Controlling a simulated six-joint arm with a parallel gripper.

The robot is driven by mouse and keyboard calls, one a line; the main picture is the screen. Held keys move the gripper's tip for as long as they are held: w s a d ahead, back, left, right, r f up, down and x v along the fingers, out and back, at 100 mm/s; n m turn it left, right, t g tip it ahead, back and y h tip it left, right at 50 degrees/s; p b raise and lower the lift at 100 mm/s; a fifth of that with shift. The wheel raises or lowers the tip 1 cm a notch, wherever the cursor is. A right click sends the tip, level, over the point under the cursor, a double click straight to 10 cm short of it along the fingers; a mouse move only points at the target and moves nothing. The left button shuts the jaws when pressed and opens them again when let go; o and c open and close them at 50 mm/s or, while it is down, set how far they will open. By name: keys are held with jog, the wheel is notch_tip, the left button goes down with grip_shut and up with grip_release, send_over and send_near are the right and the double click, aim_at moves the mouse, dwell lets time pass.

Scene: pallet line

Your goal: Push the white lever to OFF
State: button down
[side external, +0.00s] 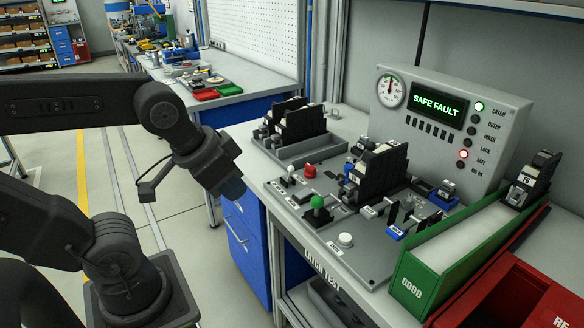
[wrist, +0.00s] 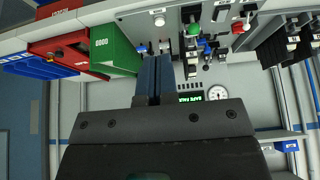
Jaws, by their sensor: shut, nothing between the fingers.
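The white lever (side external: 290,172) stands at the left end of the grey test panel in the side view, next to a red knob (side external: 310,171). It is small, and its OFF mark is not readable. In the wrist view a white-tipped lever (wrist: 246,20) shows near the red knob (wrist: 237,27). My gripper (side external: 232,190) is to the left of the bench edge in the side view, apart from the lever. In the wrist view its two blue fingers (wrist: 155,78) are together with nothing between them.
A green-topped lever (side external: 318,205) and a white button (side external: 345,240) stand nearer the front edge. Black modules (side external: 380,170) stand behind. A display reads SAFE FAULT (side external: 438,106). A green GOOD bin (side external: 415,285) and a red bin (side external: 500,300) are at right.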

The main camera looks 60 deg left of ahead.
jog(key=w+a+n+g+y, duration=0.1)
jog(key=w+a+n+y, duration=0.15)
jog(key=w, duration=0.55)
jog(key=w+a+n+g+y, duration=0.15)
jog(key=w+a, duration=0.25)
jog(key=w, duration=0.4)
jog(key=w+a+f+n+g+y, duration=0.1)
jog(key=w+a+f, duration=0.4)
jog(key=w+f, duration=0.5)
jog(key=w+n+y, duration=0.1)
jog(key=w+y, duration=0.1)
jog(key=w, duration=0.1)
jog(key=shift+a+f+n+g, duration=0.15)
jog(key=shift+f+n+g, duration=0.1)
jog(key=shift+n+g, duration=0.15)
jog(key=shift+w, duration=0.1)
jog(key=x, duration=0.9)
jog(key=shift+a, duration=0.15)
jog(key=a, duration=0.2)
jog(key=s+a, duration=0.1)
jog(key=shift+s+f, duration=0.1)
jog(key=shift+f, duration=0.2)
jog(key=shift+s+a, duration=0.25)
jog(key=shift+a, duration=0.25)
